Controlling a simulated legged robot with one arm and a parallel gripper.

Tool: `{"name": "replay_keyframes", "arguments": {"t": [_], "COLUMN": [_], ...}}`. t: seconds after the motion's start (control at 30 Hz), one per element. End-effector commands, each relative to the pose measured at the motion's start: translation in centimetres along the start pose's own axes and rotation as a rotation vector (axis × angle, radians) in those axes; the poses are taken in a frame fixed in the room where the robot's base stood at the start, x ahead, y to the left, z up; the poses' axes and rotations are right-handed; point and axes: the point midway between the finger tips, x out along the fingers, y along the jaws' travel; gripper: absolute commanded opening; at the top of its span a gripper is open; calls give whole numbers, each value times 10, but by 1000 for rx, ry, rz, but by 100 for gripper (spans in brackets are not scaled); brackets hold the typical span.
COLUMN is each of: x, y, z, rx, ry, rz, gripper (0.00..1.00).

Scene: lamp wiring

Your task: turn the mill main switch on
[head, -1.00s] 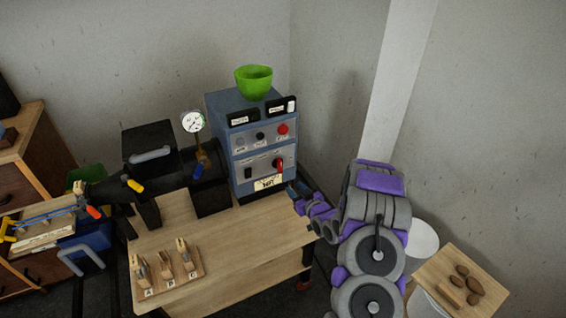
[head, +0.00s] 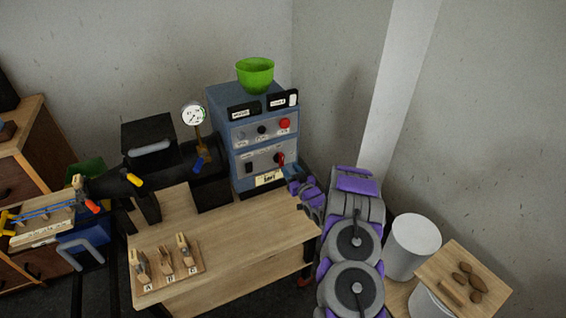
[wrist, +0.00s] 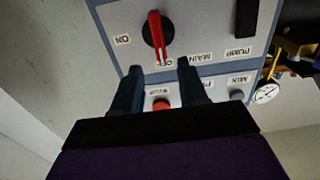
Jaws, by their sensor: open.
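The mill main switch is a red lever on a black round base (wrist: 155,32) in the wrist view, on the grey panel of the blue control cabinet (head: 232,165). Its lever points at the OFF label (wrist: 163,63); the ON label (wrist: 122,40) is to its left. In the head view the red switch (head: 280,158) is on the cabinet's lower right. My gripper (wrist: 158,70) is open, with its two dark fingers apart and nothing between them. The fingertips are just below the lever's end in the picture. I cannot tell whether they touch the panel.
A black rocker (wrist: 246,18) by the PUMP label and a red button (wrist: 161,103) are near the switch. A green bowl (head: 255,75) stands on the cabinet. A pressure gauge (head: 193,115) and black machine are to its left. The wooden bench (head: 225,245) is in front.

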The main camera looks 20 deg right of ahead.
Motion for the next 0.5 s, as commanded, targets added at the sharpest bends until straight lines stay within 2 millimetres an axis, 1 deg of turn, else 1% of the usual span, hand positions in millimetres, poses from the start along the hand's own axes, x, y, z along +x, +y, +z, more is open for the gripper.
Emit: {"name": "replay_keyframes", "arguments": {"t": [0.03,0.2,0.4,0.5], "x": [10,37,60,67], "y": [-1,-1,0,0], "z": [1,0,-1,-1], "rx": [-3,-3,-3,-1], "ry": [2,3,4,3], "rz": [-2,-1,-1,1], "gripper": [43,43,43,43]}}
